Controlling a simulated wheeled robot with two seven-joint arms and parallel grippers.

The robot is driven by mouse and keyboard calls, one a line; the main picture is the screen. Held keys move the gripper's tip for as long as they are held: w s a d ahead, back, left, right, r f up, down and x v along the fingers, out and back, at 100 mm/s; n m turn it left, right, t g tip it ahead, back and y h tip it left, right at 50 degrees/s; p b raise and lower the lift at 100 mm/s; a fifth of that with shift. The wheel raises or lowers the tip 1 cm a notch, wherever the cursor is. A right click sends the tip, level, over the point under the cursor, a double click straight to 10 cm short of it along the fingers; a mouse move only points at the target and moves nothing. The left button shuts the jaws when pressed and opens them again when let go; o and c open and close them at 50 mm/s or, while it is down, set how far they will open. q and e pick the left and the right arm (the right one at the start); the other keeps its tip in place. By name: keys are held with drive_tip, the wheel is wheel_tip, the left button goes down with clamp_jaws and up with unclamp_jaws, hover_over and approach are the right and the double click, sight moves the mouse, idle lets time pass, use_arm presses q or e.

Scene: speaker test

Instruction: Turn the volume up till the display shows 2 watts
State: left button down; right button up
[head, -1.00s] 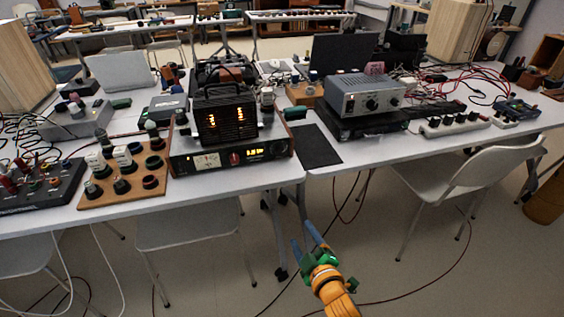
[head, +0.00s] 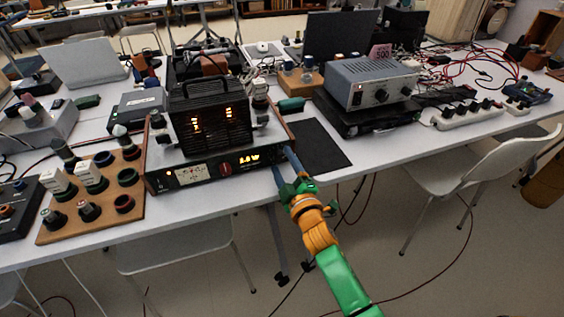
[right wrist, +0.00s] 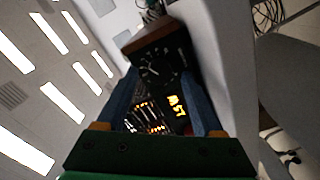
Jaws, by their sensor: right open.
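The amplifier (head: 165,181) is a low dark unit with wooden sides on the table. Its front has a pale meter (head: 193,172), a red knob (head: 226,166) and an orange lit display (head: 249,158). The display digits end in W, too blurred to read surely. My right gripper (head: 282,161) is open at the panel's right end, its blue fingers hiding that part. In the right wrist view, a dark round knob (right wrist: 154,70) with scale marks shows between the fingertips; I cannot tell whether they touch it. The display shows there too (right wrist: 176,103). My left gripper is out of view.
A black caged unit (head: 211,118) with glowing orange figures stands on top of the amplifier. A wooden board with knobs (head: 150,208) lies to the left. A black mat (head: 318,150) and a grey instrument (head: 372,84) are to the right. A chair (head: 465,180) stands in front.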

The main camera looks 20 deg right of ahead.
drive_tip(key=shift+w, duration=0.45)
clamp_jaws()
drive_tip(key=shift+r+m+p, duration=0.1)
drive_tip(key=shift+m+p, duration=0.35)
drive_tip(key=shift+m, duration=0.45)
unclamp_jaws()
